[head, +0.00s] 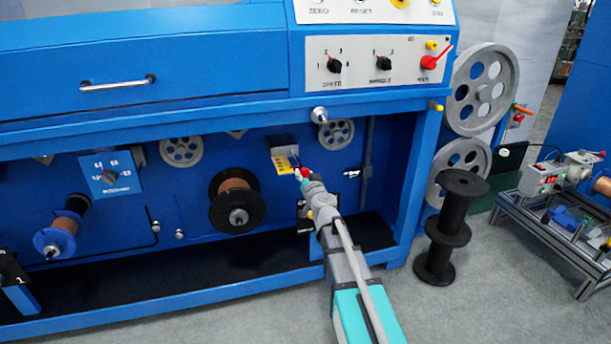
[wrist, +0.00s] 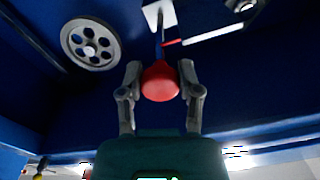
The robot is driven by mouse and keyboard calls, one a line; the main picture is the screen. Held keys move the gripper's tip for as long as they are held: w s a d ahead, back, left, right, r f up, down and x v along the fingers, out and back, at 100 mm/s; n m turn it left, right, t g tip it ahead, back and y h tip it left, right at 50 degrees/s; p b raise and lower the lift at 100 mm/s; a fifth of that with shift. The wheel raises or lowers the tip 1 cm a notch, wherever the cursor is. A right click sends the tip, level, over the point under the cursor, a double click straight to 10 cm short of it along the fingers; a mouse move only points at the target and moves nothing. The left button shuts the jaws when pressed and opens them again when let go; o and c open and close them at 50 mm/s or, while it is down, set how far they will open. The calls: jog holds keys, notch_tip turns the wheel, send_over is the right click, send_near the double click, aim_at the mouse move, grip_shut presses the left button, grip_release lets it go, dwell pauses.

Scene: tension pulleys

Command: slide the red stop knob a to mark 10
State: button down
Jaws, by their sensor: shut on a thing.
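The red stop knob (wrist: 160,82) sits between the two fingers of my gripper (wrist: 160,88) in the wrist view. The fingers are shut on its sides. In the head view the red knob (head: 305,172) shows as a small red spot at the tip of my gripper (head: 302,178). A yellow scale plate (head: 283,163) with marks is just left of the knob. Its numbers are too small to read. In the wrist view a thin red pointer (wrist: 172,43) and a pale plate (wrist: 213,34) lie beyond the knob.
A grey spoked pulley (head: 336,134) is right of and above the knob; it also shows in the wrist view (wrist: 91,43). A copper spool with black flanges (head: 237,201) is to the left. A blue frame post (head: 417,185) stands to the right. A black spool (head: 450,230) stands on the floor.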

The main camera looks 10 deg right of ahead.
jog(key=w, duration=0.8)
jog(key=shift+a, duration=0.4)
jog(key=shift+c, duration=1.3)
grip_release()
jog(key=shift+s, duration=0.1)
jog(key=s+d, duration=0.1)
jog(key=s, duration=1)
jog(key=shift+s, duration=0.4)
jog(key=shift+d, duration=0.15)
